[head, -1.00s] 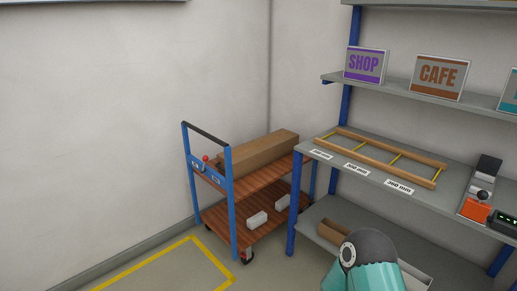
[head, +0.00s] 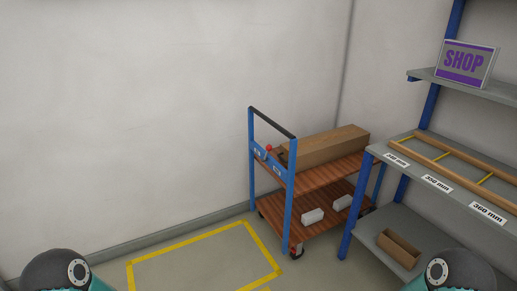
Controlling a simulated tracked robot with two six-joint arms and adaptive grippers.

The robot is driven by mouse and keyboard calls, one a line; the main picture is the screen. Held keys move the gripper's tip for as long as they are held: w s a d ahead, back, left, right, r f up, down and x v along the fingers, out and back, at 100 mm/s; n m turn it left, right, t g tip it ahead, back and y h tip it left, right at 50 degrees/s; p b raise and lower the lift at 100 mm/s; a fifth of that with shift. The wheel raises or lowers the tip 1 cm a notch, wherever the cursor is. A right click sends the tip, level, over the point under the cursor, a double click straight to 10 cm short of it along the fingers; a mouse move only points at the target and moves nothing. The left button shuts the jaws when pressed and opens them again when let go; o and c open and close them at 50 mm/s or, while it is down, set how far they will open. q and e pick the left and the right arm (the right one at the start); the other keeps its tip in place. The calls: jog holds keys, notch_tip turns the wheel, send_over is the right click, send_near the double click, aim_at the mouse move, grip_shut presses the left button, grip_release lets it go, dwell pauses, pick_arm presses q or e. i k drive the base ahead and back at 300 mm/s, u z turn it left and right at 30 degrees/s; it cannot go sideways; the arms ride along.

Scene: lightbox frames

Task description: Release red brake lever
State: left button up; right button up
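The red brake lever (head: 269,149) has a red knob and sits on the blue plate at the handle end of the cart (head: 318,178). The cart has a blue frame, a dark push bar and two reddish wooden decks. The lever's exact position is too small to tell. Dark rounded parts of my two arms show at the bottom left and bottom right corners, far from the cart. Neither gripper's fingers are in view.
A long brown box (head: 328,146) lies on the cart's top deck, with two white blocks (head: 313,216) below. A grey shelf (head: 450,183) with a wooden frame stands close on the right. Yellow floor tape (head: 205,237) marks clear floor left of the cart.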

aim_at(269, 148)
jog(key=u, duration=0.05)
jog(key=k, duration=0.85)
jog(key=z, duration=0.2)
jog(key=i, duration=1.1)
jog(key=z, duration=0.5)
jog(key=i, duration=1.8)
jog(key=u, duration=0.5)
